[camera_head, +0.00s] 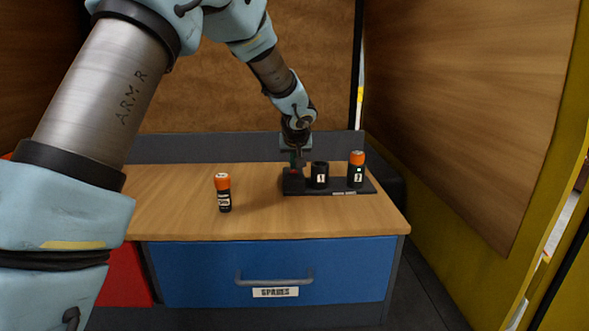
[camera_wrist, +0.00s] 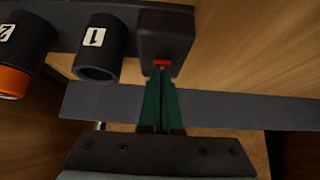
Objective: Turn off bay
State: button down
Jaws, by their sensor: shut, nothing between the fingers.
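A black holder board (camera_head: 330,187) stands on the wooden bench top. It carries a switch block (camera_wrist: 166,34) with a small red button (camera_wrist: 162,63), an upright tube marked 1 (camera_head: 320,175) and a slot marked 2 (camera_head: 356,178). My gripper (camera_head: 295,164) is above the left end of the board. In the wrist view my gripper's green fingers (camera_wrist: 162,76) are shut together, empty, with their tips at or very near the red button. I cannot tell whether they touch it.
An orange-capped black canister (camera_head: 223,193) stands upright left of the board. Another orange-capped canister (camera_head: 357,158) sits in slot 2; tube 1 looks empty. A blue drawer (camera_head: 275,270) labelled SPARES is closed below. Wooden and yellow walls (camera_head: 480,90) bound the right side.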

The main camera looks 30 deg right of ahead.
jog(key=shift+s+f+b, duration=0.1)
jog(key=shift+f+b, duration=0.45)
jog(key=shift+b, duration=0.7)
jog(key=shift+r+b, duration=0.1)
jog(key=shift+b, duration=0.25)
jog(key=shift+r+p, duration=0.25)
jog(key=shift+p, duration=0.1)
jog(key=shift+w+d+r+p, duration=0.15)
jog(key=shift+w+r+p, duration=0.1)
jog(key=shift+w, duration=0.1)
jog(key=shift+w+d+r+p, duration=0.1)
jog(key=shift+w+d+p, duration=0.05)
jog(key=shift+w+p, duration=0.15)
